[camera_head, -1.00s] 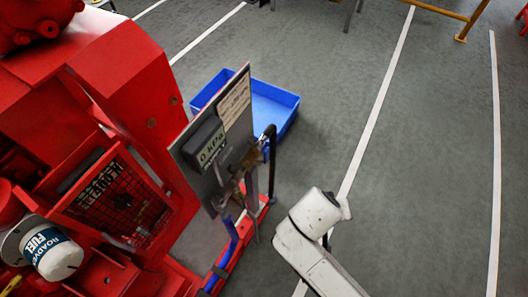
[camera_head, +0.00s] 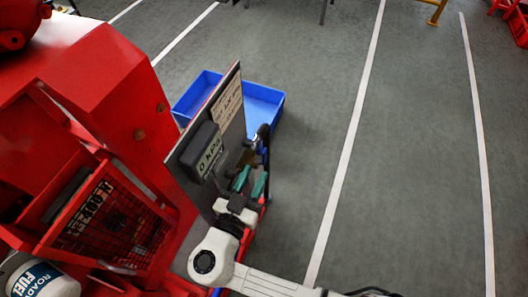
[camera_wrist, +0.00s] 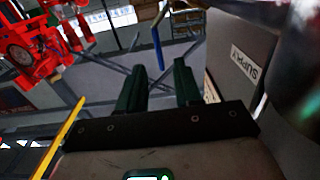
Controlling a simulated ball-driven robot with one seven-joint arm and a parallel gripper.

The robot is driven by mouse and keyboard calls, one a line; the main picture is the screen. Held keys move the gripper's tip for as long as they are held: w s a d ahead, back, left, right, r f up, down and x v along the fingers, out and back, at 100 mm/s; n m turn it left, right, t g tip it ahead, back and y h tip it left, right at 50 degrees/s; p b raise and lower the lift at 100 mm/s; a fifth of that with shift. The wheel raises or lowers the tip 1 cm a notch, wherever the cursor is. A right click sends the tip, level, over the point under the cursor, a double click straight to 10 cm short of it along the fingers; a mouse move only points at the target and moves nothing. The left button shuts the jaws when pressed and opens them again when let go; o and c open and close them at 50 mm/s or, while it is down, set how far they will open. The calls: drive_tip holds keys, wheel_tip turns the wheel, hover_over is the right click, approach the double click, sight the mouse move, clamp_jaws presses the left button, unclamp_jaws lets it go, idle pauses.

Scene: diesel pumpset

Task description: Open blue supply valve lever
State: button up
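A blue lever (camera_wrist: 157,46) shows in the wrist view, hanging down in front of my fingertips and between their lines. I cannot tell whether the fingers touch it. My gripper (camera_wrist: 159,66) has its two green fingers apart with a clear gap. In the head view my gripper (camera_head: 253,172) is at the right side of the upright instrument panel (camera_head: 232,110), just below a dark lever handle (camera_head: 262,134). My gripper and wrist hide the valve's lower part there. A SUPPLY label (camera_wrist: 249,68) shows on a plate right of the fingers.
The red pumpset (camera_head: 105,85) fills the left. A blue tray (camera_head: 266,98) lies on the floor behind the panel. The grey floor to the right is clear.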

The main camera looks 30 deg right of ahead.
sight(263, 159)
drive_tip(key=p+x, duration=0.1)
drive_tip(key=x, duration=0.6)
drive_tip(key=shift+c, duration=0.2)
clamp_jaws()
idle(0.4)
